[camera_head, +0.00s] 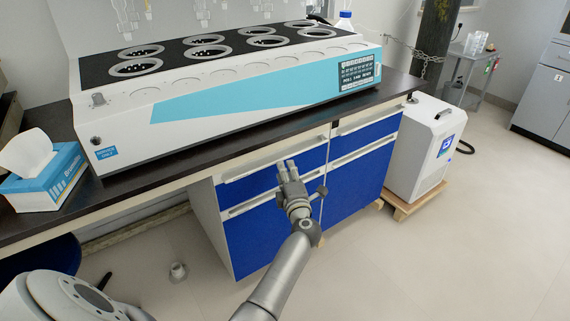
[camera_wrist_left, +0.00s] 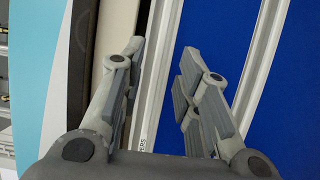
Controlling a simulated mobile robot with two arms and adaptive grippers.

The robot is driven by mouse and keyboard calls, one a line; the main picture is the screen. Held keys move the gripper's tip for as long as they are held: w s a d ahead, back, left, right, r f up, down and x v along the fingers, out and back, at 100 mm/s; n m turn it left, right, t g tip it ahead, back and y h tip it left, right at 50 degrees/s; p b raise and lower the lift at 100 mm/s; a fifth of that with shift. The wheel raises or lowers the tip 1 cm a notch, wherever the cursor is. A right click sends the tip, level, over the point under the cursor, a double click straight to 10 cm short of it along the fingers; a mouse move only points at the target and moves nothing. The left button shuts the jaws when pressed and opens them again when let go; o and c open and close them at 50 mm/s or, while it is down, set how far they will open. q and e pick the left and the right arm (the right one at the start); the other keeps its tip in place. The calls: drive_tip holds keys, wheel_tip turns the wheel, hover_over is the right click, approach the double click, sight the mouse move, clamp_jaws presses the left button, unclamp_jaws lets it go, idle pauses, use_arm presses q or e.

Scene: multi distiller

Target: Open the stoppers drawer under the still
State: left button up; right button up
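The stoppers drawer (camera_head: 252,186) is the blue upper-left front of the cabinet under the white and teal still (camera_head: 240,92). It looks closed, with a pale handle strip (camera_head: 250,172) along its top edge. A partly hidden label ending in "ERS" (camera_wrist_left: 143,142) shows on the strip in the left wrist view. My left gripper (camera_head: 287,164) is in front of this drawer, near the right part of the strip. In the left wrist view its fingers (camera_wrist_left: 163,55) are apart, with the strip between them. Contact cannot be told. My right gripper is not in view.
A second upper drawer (camera_head: 365,133) is to the right, with blue fronts below. The dark countertop (camera_head: 210,156) overhangs the cabinet. A tissue box (camera_head: 45,175) stands on it at left. A white chiller unit (camera_head: 420,150) stands right of the cabinet. The floor in front is mostly clear.

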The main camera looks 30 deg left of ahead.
use_arm(q)
drive_tip(key=shift+b+x, duration=0.6)
drive_tip(key=shift+x, duration=2.3)
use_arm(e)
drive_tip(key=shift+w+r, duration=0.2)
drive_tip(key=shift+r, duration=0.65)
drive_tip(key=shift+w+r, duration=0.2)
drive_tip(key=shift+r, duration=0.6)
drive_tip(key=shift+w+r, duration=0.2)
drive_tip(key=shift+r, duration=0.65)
use_arm(q)
clamp_jaws()
drive_tip(key=shift+f, duration=0.1)
